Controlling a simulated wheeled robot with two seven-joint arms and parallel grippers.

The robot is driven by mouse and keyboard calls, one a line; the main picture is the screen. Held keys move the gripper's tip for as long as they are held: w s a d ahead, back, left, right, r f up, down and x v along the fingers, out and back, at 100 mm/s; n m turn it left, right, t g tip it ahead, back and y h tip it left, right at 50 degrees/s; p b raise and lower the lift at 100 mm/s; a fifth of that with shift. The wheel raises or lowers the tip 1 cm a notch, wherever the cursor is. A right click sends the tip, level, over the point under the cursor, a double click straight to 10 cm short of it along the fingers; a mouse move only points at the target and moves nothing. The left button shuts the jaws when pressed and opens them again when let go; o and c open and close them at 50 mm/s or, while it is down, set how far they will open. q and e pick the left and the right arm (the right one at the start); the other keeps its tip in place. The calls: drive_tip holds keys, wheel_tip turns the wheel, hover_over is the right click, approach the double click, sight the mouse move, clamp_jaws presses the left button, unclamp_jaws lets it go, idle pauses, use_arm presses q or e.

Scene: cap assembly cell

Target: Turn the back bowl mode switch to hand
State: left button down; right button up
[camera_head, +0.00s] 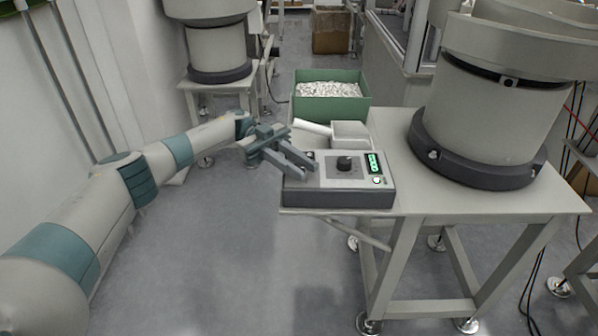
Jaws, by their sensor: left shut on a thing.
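A grey control box (340,199) sits on the near left corner of the table beside the large bowl feeder. Its sloped top has a black knob (344,162), a green lit display (375,163) and a small lit button (377,181). My left gripper (307,170) reaches in from the left, with its fingertips at the left part of the box top. It is shut on a small switch there, which the fingers mostly hide. I cannot tell the switch's position or read its labels. My right gripper is not in view.
The large bowl feeder (490,110) stands on the table (440,202). A green bin (309,106) of white caps and a pale hopper (350,134) are behind the box. Another feeder (218,52) stands on a stand at the back left. The floor in front is clear.

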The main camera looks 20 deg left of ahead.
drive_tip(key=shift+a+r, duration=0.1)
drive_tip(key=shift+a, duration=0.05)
use_arm(q)
drive_tip(key=c, duration=1.9)
unclamp_jaws()
drive_tip(key=shift+o, duration=0.2)
drive_tip(key=shift+a+r, duration=0.1)
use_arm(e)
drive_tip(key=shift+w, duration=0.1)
